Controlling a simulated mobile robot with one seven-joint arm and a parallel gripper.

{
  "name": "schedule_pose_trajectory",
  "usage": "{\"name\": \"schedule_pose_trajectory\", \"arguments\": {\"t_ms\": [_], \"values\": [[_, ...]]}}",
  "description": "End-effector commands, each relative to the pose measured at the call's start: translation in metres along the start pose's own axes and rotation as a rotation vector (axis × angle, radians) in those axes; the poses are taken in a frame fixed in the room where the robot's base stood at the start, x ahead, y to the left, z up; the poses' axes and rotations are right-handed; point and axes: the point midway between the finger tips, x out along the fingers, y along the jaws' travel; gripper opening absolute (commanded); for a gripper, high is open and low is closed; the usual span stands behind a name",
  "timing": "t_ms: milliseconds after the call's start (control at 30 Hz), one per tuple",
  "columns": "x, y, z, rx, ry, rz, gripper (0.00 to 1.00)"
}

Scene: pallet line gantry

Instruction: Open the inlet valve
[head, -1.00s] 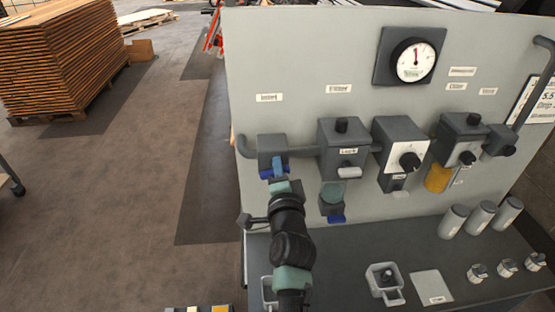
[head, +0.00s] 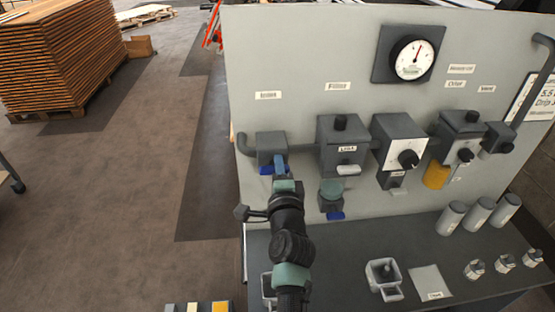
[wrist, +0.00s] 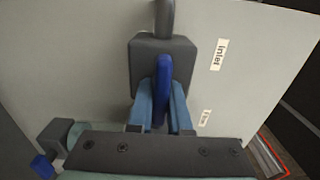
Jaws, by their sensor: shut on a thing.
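The inlet valve is a dark grey block (head: 271,147) at the left end of the pipe run on the upright panel. Its blue handle (head: 266,170) shows at the block's lower front, partly hidden by my gripper (head: 281,168). In the wrist view the blue handle (wrist: 162,88) stands between the two light-blue fingers of my gripper (wrist: 161,108), which is shut on it. There the handle runs roughly in line with the grey pipe (wrist: 164,17) entering the block (wrist: 148,60). The "Inlet" label (wrist: 219,54) is beside the block.
A gauge (head: 415,58) is above. Cups and fittings stand on the bench (head: 350,245).

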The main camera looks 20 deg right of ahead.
Motion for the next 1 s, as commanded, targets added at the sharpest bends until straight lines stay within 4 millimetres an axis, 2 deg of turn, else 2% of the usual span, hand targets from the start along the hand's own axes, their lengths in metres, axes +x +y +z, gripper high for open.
{"name": "schedule_pose_trajectory", "arguments": {"t_ms": [33,67,200,500,633,767,1000], "values": [[0.0,0.001,0.0,0.004,0.0,0.002,0.0],[0.0,0.001,0.0,0.003,0.0,0.002,0.2],[0.0,0.001,0.0,0.002,0.0,0.002,0.45],[-0.001,0.0,0.0,0.0,0.0,0.001,0.47],[-0.007,0.001,0.001,0.0,-0.001,0.002,0.47],[-0.025,0.001,0.001,-0.001,-0.002,0.003,0.47],[-0.068,0.0,0.001,-0.004,-0.003,0.005,0.47]]}}
